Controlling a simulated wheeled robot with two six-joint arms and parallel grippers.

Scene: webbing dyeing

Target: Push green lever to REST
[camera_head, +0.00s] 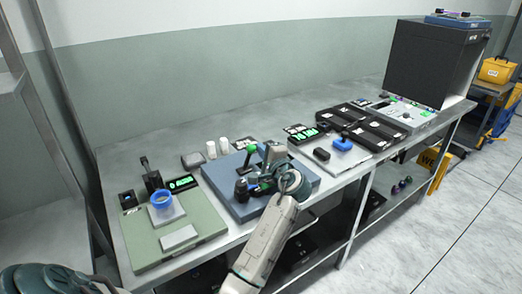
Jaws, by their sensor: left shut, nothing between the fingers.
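A lever with a green knob (251,149) stands on the blue machine plate (221,184) near the middle of the bench. My left gripper (266,155) is over this plate, just right of the green knob. Its fingers are shut with nothing between them. I cannot tell whether the gripper touches the lever. The REST mark is not readable. My right gripper is not in view.
Left of the plate are a green board (150,246) with a blue ring (162,198) and a black-and-green display (181,183). White cylinders (223,145) stand behind. A white board (325,160) and black trays (378,132) lie to the right, before a large dark box (430,62).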

